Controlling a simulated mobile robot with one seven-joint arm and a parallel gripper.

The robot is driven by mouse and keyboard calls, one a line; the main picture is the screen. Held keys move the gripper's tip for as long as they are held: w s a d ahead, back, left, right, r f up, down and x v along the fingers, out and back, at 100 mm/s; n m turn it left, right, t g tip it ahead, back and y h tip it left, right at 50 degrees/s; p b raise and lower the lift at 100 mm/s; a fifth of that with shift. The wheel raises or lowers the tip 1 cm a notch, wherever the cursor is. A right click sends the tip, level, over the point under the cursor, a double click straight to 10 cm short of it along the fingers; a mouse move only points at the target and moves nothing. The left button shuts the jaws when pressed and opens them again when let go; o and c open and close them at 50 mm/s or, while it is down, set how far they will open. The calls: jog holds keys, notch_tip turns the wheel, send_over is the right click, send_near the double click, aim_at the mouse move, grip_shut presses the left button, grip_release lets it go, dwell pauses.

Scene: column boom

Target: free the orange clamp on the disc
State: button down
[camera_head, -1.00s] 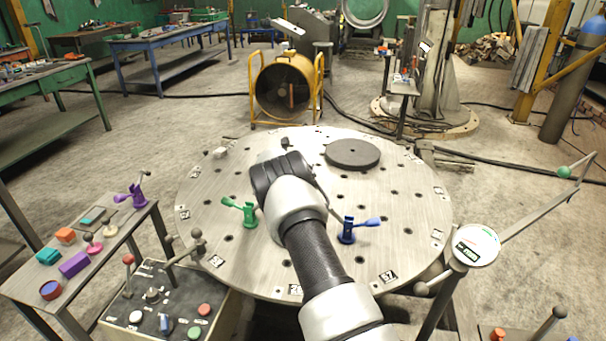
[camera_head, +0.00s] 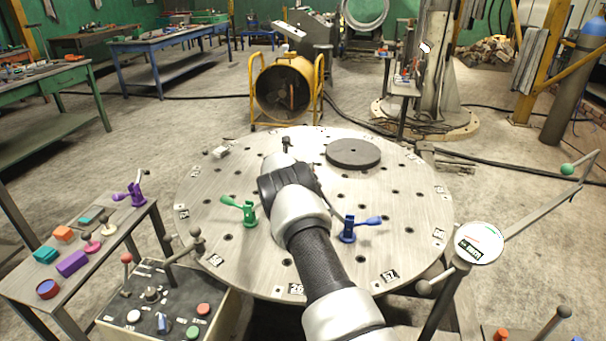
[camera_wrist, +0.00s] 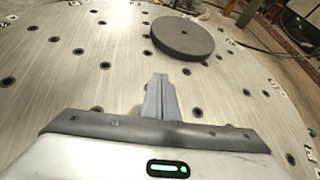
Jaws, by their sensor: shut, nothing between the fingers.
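The round steel disc (camera_head: 215,190) is in the middle of the head view, its top dotted with dark holes. I see no orange clamp on it; my arm covers part of the disc. A green clamp (camera_head: 248,212) stands left of my arm, and a blue clamp (camera_head: 347,230) stands right of it. My gripper (camera_head: 286,145) is over the disc, pointing away to its far side. In the wrist view its fingers (camera_wrist: 160,82) are together with nothing between them, and bare disc surface lies around them.
A dark round plate (camera_head: 353,153) lies on the disc's far right part. A small pale block (camera_head: 220,152) is at the far left rim. A control box (camera_head: 165,300), a side table with a purple clamp (camera_head: 132,196), and a round gauge (camera_head: 478,243) stand close around the disc.

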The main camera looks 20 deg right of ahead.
jog(key=shift+s+f, duration=0.1)
jog(key=s+a+r+p, duration=0.1)
jog(key=s+a+r, duration=0.15)
jog(key=r, duration=0.35)
jog(key=s+a+r+p, duration=0.2)
jog(key=a+r, duration=0.2)
jog(key=r, duration=0.2)
jog(key=s+a+r+m+g+y+p, duration=0.3)
jog(key=s+r+m+p, duration=0.2)
jog(key=s+r+m, duration=1.4)
jog(key=s+a+r+m+y+p, duration=0.2)
jog(key=s+a, duration=0.3)
jog(key=s, duration=0.6)
jog(key=s+a+r+m+y+p, duration=0.1)
jog(key=s+a+r+m+y, duration=0.1)
jog(key=s, duration=1)
jog(key=s+a+r+m+y+p, duration=0.2)
jog(key=s+a+r+m, duration=0.1)
jog(key=s+a, duration=0.5)
jog(key=s+m, duration=0.1)
jog(key=s, duration=0.2)
jog(key=shift+s+a+r+m+p, duration=0.35)
jog(key=shift+a+m, duration=0.05)
